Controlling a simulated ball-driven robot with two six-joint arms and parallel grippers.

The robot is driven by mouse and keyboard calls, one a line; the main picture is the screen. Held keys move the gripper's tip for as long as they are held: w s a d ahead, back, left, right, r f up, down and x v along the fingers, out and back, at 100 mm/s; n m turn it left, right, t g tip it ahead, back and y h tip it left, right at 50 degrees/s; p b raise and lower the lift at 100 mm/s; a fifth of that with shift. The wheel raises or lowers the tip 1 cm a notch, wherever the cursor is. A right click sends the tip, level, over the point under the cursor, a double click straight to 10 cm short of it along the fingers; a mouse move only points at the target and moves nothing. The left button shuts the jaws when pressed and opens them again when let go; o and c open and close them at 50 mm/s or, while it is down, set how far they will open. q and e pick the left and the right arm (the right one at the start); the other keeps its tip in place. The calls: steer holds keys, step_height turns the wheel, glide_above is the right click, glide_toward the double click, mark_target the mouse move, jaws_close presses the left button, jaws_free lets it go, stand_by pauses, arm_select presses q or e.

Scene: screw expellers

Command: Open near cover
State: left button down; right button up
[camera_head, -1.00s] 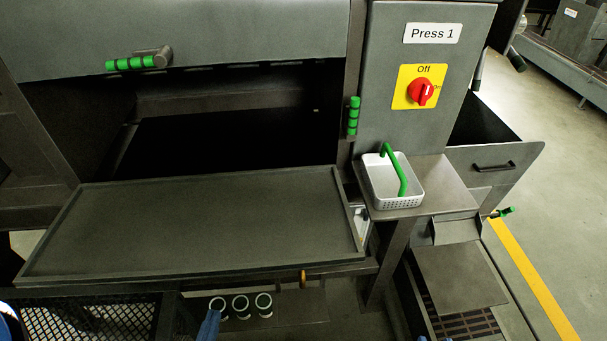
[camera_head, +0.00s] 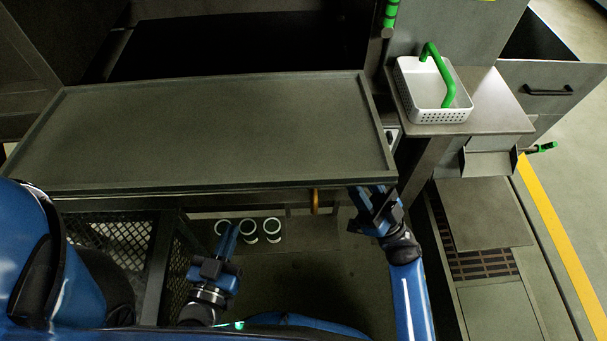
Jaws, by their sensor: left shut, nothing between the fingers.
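The press stands ahead, with its dark opening (camera_head: 240,45) behind a flat grey tray (camera_head: 220,125) with a raised rim. No part can be surely told as the near cover; the upper panel is outside the present view. A green-banded handle (camera_head: 390,14) shows at the top edge, right of the opening. My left gripper (camera_head: 229,240) is shut and empty, low in front of the tray, close to several white cups in the picture. My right gripper (camera_head: 374,208) is by the tray's front right corner; its finger gap is unclear.
Several white ring-shaped cups (camera_head: 249,231) sit below the tray. A mesh panel (camera_head: 120,235) is at lower left. A grey drawer (camera_head: 550,88) is at right.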

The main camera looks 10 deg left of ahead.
mark_target(302, 180)
steer(key=s+a+f+n+g+y, duration=0.25)
steer(key=s+g, duration=0.25)
steer(key=g, duration=0.7)
arm_select(q)
steer(key=shift+w+r+p, duration=0.4)
steer(key=shift+r+p, duration=0.35)
steer(key=shift+p, duration=0.05)
arm_select(e)
steer(key=shift+m, duration=0.55)
steer(key=x, duration=1.1)
steer(key=shift+a+f, duration=0.1)
steer(key=shift+f, duration=0.05)
jaws_close()
